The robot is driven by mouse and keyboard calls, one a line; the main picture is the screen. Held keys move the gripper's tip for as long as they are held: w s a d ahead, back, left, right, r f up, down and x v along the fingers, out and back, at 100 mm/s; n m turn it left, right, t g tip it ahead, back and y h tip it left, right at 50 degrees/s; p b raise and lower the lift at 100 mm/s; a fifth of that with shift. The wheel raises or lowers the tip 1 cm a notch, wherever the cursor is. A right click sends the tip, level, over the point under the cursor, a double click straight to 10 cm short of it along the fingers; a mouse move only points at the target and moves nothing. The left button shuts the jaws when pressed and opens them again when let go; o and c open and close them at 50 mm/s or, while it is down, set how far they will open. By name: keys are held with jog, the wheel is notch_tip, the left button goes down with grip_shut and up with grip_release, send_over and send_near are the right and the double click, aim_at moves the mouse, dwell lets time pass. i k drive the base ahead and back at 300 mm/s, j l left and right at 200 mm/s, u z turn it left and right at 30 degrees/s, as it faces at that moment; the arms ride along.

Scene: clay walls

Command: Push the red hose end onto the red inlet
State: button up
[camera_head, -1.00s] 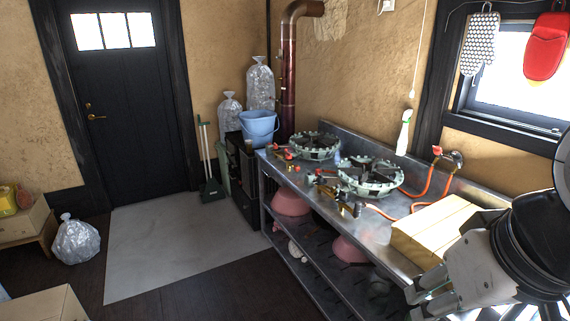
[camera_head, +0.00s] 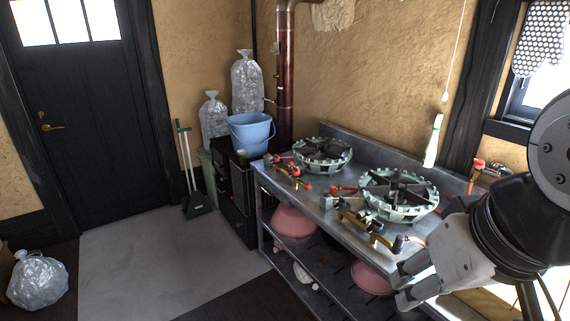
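My gripper (camera_head: 400,287) is at the lower right, in front of the steel counter. Its two fingers are apart, with nothing seen between them. Orange-red hose (camera_head: 419,240) shows only as a short piece beside the near burner (camera_head: 398,194); my arm covers most of the rest. I cannot make out the hose's free end. The near burner has brass pipework (camera_head: 360,226) at its front, ending in a dark fitting (camera_head: 398,243) just above my gripper. A red part (camera_head: 334,189) sits at its left. I cannot tell which part is the red inlet.
The far burner (camera_head: 322,154) has red knobs (camera_head: 295,170) at its front. A red-handled tap (camera_head: 478,163) is at the wall. Pink bowls (camera_head: 292,222) are under the counter. The grey floor slab (camera_head: 160,260) is clear.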

aim_at(333, 188)
jog(key=z, duration=0.65)
jog(key=i+j+z, duration=0.25)
jog(key=j+z, duration=0.3)
jog(key=i+j+z, duration=0.25)
jog(key=j, duration=0.25)
jog(key=j+z, duration=0.3)
jog(key=i+j+z, duration=0.1)
jog(key=j, duration=1.2)
jog(key=i+j+z, duration=0.1)
jog(key=j, duration=1.2)
